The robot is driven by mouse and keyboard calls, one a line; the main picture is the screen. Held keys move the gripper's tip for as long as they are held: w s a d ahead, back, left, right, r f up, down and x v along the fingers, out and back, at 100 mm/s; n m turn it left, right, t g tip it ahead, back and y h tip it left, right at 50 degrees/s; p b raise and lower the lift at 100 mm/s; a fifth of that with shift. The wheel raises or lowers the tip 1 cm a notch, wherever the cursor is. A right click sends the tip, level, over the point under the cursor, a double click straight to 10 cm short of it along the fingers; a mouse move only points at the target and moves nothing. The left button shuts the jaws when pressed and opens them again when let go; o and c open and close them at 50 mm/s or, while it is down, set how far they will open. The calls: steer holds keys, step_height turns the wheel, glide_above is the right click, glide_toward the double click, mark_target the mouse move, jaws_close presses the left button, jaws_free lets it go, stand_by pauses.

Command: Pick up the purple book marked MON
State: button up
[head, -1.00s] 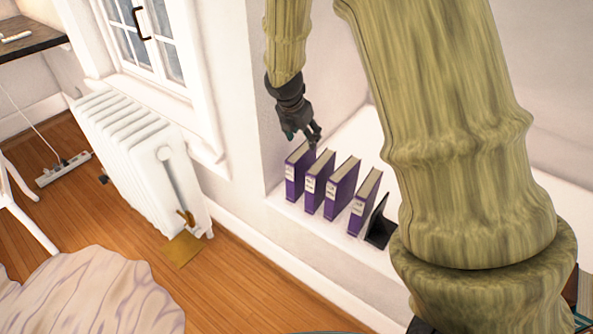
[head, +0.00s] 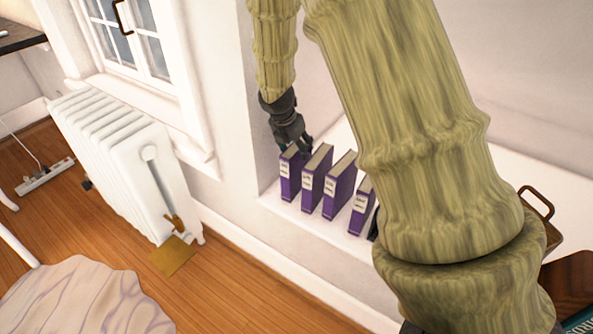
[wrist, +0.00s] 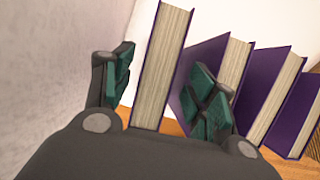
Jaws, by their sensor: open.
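Several purple books with pale spine labels stand upright in a row on the white ledge. The labels are too small to read, so I cannot tell which one is marked MON. My gripper (head: 296,150) is at the leftmost book (head: 290,176), over its top rear. In the wrist view my gripper (wrist: 165,90) is open. Its green-padded fingers stand on either side of that book (wrist: 162,65), one left and one right, with a gap on the left. The second book (head: 316,178) stands close to the right finger.
Two more purple books, a third (head: 338,186) and a fourth (head: 361,208), stand to the right. My arm hides part of the ledge (head: 268,200). A wall lies close on the left. A white radiator (head: 125,165) stands below the window. A brown-handled container (head: 540,215) is at the right.

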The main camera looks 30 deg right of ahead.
mark_target(297, 168)
steer(key=shift+b+x, duration=1)
steer(key=shift+x, duration=1.95)
steer(key=shift+w+f+p, duration=0.2)
steer(key=shift+p, duration=0.3)
steer(key=shift+c, duration=0.4)
jaws_close()
